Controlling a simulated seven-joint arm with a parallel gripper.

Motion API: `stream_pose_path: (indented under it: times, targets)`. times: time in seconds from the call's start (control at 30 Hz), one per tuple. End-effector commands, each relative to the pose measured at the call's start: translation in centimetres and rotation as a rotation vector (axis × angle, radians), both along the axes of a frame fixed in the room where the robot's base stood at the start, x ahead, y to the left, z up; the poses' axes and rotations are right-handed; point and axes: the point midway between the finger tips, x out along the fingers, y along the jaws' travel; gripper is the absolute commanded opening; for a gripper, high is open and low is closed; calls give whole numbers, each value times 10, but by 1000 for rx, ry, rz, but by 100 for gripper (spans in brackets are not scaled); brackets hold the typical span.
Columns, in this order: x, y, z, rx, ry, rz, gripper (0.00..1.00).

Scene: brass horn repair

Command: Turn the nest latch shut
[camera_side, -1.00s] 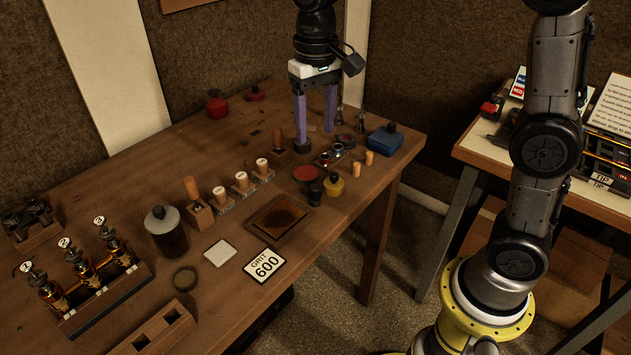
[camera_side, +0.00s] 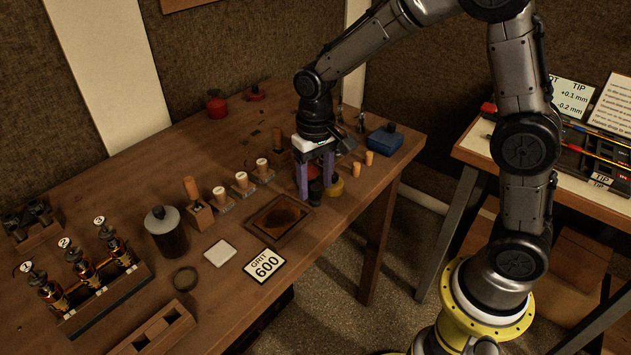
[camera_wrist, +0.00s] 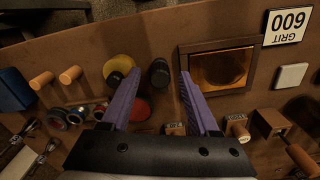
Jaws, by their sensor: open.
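I cannot single out the nest latch in either view. My gripper (camera_side: 315,188) is open, its two purple fingers pointing down over the front right part of the workbench. In the wrist view my gripper (camera_wrist: 160,75) has its fingertips apart, with a small dark cylinder (camera_wrist: 159,72) showing between them. I cannot tell how high the tips are above it. A yellow pot with a dark top (camera_wrist: 120,68) and a red disc (camera_wrist: 138,108) show by the left finger. In the side view the fingers partly hide this group.
A dark tray (camera_side: 277,221) and a GRIT 600 card (camera_side: 264,265) lie nearer the camera. Wooden pegs (camera_side: 369,158) and a blue box (camera_side: 385,140) stand to the right. The workbench's front edge is close.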

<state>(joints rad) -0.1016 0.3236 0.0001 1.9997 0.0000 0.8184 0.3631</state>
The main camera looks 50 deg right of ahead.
Motion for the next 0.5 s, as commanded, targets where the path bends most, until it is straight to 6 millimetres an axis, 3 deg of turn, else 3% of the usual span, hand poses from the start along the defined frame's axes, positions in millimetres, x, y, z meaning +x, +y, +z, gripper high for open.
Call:
stream_pose_path:
  times: [0.27, 0.5]
  targets:
    - [0, 0, -2, 0, 0, 0, 62]
    - [0, 0, -1, 0, 0, 0, 20]
